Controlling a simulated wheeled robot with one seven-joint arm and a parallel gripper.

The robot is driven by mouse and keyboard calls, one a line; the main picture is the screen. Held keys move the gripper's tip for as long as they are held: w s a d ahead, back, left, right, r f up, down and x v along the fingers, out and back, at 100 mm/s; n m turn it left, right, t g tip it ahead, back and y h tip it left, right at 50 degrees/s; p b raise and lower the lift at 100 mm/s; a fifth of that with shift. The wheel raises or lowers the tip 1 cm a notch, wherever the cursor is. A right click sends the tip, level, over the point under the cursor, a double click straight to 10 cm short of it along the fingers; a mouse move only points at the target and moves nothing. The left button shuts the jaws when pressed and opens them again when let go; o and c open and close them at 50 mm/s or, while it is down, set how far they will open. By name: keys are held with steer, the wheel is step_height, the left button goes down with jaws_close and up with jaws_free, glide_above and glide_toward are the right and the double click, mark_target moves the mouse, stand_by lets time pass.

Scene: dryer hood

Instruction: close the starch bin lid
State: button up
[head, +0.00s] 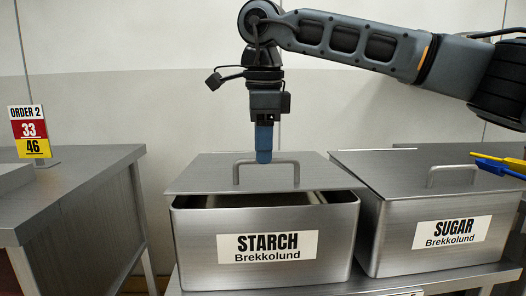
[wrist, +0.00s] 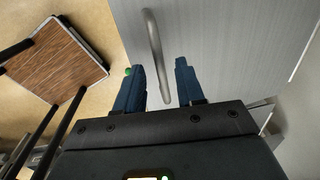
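The steel starch bin (head: 338,240) stands on a counter with a white STARCH label on its front. Its flat lid (head: 215,175) sits over it but not flush: a gap along the front shows the dark inside. The lid's arched handle (head: 295,172) is on top. My gripper (head: 264,158) points straight down at the handle, its blue fingertips overlapping it in the head view. In the wrist view, my gripper's fingers (wrist: 158,67) stand apart, with the metal handle (wrist: 153,35) showing between them. I cannot tell whether either finger touches it. The lid (wrist: 220,40) fills the upper right there.
The sugar bin (head: 400,225) stands close on the right, its lid (head: 400,170) on. Yellow and blue utensils (head: 500,163) lie at the far right. A steel counter (head: 75,205) with an order sign (head: 31,130) is on the left. A wood-topped stool (wrist: 57,60) shows in the wrist view.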

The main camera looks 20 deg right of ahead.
steer(key=shift+f, duration=0.4)
steer(key=shift+c, duration=0.3)
jaws_close()
